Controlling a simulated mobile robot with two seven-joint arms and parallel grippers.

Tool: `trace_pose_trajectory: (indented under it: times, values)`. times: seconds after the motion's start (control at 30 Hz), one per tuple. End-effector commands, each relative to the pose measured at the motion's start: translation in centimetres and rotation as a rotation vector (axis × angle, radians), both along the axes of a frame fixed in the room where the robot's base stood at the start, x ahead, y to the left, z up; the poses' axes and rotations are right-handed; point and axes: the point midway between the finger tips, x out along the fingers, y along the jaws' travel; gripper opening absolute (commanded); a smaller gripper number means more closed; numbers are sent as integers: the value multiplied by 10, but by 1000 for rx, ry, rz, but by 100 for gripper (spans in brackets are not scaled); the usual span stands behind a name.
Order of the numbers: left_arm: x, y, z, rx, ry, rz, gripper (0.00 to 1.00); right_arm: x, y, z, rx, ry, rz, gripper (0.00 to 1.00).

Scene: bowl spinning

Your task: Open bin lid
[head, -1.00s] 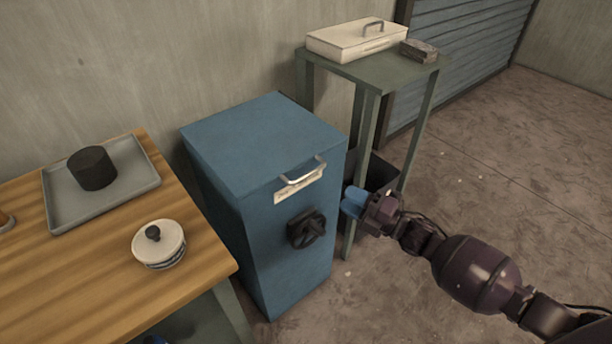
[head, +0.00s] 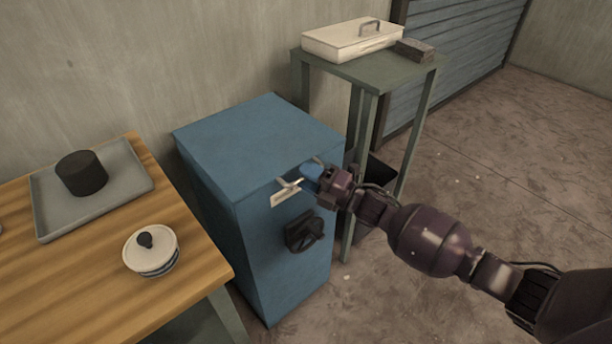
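The blue bin (head: 285,262) stands upright between the wooden table and the green stand. Its flat blue lid (head: 258,145) lies closed on top. A pale metal handle (head: 287,186) sits at the lid's front edge, above a white label and a black knob (head: 304,232). My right gripper (head: 309,172), with blue fingers, is at the right end of the handle and hides part of it. I cannot tell whether the fingers are around the handle or only beside it, or how far apart they are. My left gripper is not in view.
A wooden table (head: 60,295) at left holds a grey tray (head: 118,189) with a black cylinder (head: 82,173) and a lidded white pot (head: 151,251). A green stand (head: 372,72) behind the bin holds a white box (head: 352,40) and a dark block (head: 415,50). The floor at right is clear.

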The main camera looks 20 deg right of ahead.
Motion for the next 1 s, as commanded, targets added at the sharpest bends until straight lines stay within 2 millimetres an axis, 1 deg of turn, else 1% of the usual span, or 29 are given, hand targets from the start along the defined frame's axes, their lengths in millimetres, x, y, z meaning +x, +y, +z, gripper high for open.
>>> trace_pose_trajectory:
  times: [0.1, 0.37, 0.6, 0.87, 1.0]
  values:
    - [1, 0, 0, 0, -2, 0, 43, 3, 3, 1, 1, -1, 0, 37]
    - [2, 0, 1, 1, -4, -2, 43, 3, 3, 1, 1, -1, 0, 37]
    - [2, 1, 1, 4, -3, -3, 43, 3, 3, 1, 1, -1, 0, 0]
    - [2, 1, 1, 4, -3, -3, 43, 3, 3, 1, 0, 0, 0, 0]
    - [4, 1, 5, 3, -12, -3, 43, 3, 3, 7, -2, 4, 1, 0]
